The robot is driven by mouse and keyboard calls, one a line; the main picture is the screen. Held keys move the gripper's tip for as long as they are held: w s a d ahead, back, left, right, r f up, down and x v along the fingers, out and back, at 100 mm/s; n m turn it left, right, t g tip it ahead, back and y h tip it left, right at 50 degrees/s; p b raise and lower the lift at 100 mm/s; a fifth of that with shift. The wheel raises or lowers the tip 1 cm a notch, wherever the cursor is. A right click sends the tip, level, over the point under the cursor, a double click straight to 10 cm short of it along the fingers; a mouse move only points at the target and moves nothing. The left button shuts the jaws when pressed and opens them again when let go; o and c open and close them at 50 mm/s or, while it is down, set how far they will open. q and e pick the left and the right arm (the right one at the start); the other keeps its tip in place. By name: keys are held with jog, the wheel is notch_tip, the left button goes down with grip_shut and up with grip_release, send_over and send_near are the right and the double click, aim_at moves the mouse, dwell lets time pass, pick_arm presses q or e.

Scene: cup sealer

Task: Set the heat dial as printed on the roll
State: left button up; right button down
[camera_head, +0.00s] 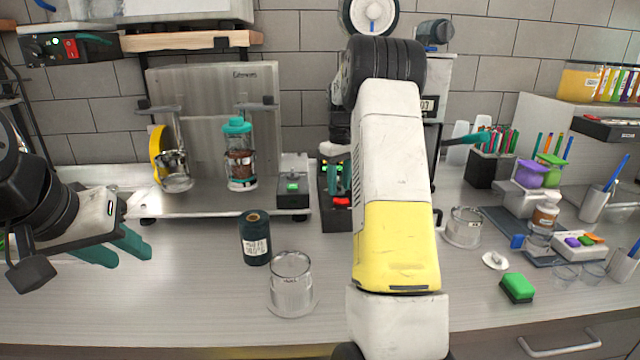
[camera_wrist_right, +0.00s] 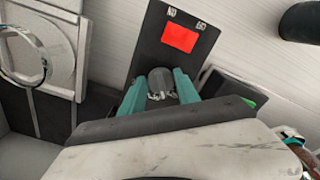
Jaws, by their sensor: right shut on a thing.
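The dark roll (camera_head: 255,238) stands upright on the counter and carries a white label; its print is too small to read surely. The sealer's black control panel (camera_head: 335,214) is partly hidden behind my right arm. My right gripper (camera_head: 336,178) is at this panel. In the right wrist view, its teal fingers (camera_wrist_right: 160,88) are shut on the grey heat dial (camera_wrist_right: 160,78), one on each side. The dial's setting cannot be read. My left gripper (camera_head: 120,246) hangs over the counter at the left, its teal fingers apart and empty.
A clear glass (camera_head: 291,285) stands in front of the roll. A green sponge (camera_head: 517,288) and a white lid (camera_head: 495,260) lie at right. The front left counter is free.

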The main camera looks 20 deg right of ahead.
aim_at(338, 185)
jog(key=shift+m, duration=0.3)
jog(key=shift+a+m, duration=0.1)
jog(key=shift+m, duration=2.9)
jog(key=c, duration=0.9)
grip_release()
notch_tip(338, 185, up, 8)
jog(key=shift+f, duration=0.2)
jog(key=shift+r, duration=0.15)
